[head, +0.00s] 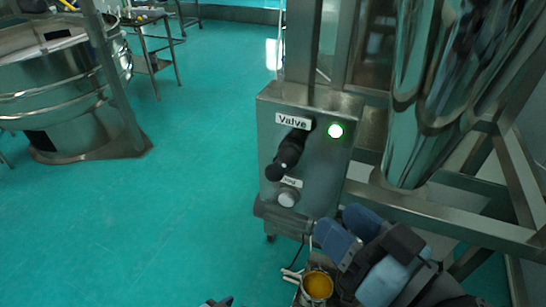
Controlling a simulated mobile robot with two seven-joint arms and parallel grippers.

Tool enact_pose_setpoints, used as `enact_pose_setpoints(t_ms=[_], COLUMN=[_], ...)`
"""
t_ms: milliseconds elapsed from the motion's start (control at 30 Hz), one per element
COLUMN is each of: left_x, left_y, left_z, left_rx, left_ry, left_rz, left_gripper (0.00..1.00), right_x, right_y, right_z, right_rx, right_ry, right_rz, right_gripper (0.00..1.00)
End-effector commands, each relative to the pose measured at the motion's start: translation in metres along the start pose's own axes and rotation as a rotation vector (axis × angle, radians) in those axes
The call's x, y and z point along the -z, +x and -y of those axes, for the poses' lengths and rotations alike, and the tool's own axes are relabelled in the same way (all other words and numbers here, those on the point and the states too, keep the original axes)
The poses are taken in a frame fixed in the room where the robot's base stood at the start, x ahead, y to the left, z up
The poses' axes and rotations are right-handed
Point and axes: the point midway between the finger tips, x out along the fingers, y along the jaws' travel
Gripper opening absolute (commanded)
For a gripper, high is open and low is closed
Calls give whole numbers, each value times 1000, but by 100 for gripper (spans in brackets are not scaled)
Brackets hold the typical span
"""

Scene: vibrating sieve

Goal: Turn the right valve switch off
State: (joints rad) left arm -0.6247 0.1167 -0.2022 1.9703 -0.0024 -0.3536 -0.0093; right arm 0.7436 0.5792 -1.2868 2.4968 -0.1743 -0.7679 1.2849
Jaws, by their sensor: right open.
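The valve switch (288,152) is a black handle on the front of a metal control box (330,170), under a "Valve" label (293,121). It slants down to the left, ending in a round knob. A second label and a silver round knob (288,197) sit lower on the box. My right gripper (345,228) is open, with blue finger pads, just below the box's lower right. It is apart from the switch. Only a small dark tip, seemingly my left gripper (220,302), shows at the bottom edge.
A large shiny metal cylinder (430,100) and frame bars (450,215) stand right of the box. A small container with yellow contents (317,287) is below my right gripper. A round sieve machine (60,80) stands at left. The green floor (180,190) between is clear.

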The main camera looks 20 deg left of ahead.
Motion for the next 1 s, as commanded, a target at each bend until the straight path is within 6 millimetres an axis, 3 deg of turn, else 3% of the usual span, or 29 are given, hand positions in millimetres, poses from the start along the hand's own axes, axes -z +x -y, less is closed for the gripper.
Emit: enact_pose_setpoints(t_ms=[567,600,800,1000], left_x=[-65,-54,-37,-32], left_y=[48,43,34,29], left_z=[-8,-9,-13,-10], left_rx=[-35,-39,-44,-35], left_ry=[23,24,22,21], left_rz=[2,3,-13,-15], left_gripper=[34,34,34,34], right_x=[-8,2,3,2], right_y=[27,37,82,117], right_z=[-1,1,2,1], right_rx=[3,0,0,0], right_ry=[-6,-5,-5,-4], right_rz=[-4,-1,0,0], right_gripper=[49,49,49,49])
